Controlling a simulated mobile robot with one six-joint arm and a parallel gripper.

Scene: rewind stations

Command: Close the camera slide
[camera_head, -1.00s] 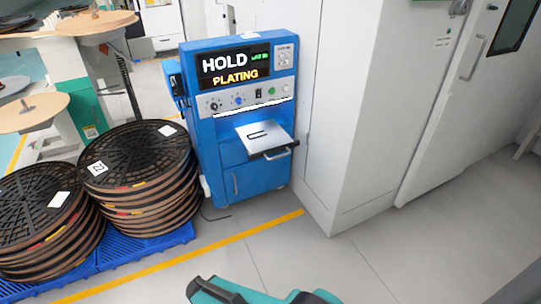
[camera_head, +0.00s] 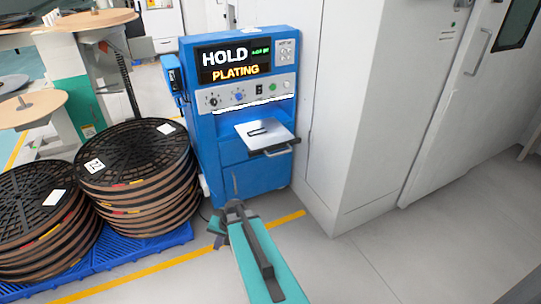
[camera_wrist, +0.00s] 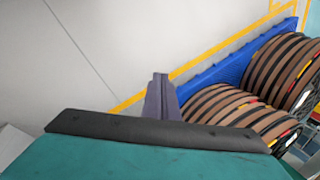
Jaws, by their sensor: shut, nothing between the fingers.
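The camera slide (camera_head: 264,134) is a pale flat tray with a dark slot, pulled out of the front of a blue machine (camera_head: 256,178). Its dark front edge carries a grey handle (camera_head: 279,150). The machine's display reads HOLD and PLATING. My gripper (camera_head: 233,207) is in front of the machine's base, below and left of the slide and apart from it. In the wrist view my gripper's dark fingers (camera_wrist: 160,98) are together with nothing between them. The slide is not in the wrist view.
Stacks of black-topped reels (camera_head: 134,165) stand on a blue pallet (camera_head: 150,247) left of the machine. A tall white cabinet (camera_head: 360,120) stands close on the right. A yellow line (camera_head: 170,264) crosses the floor.

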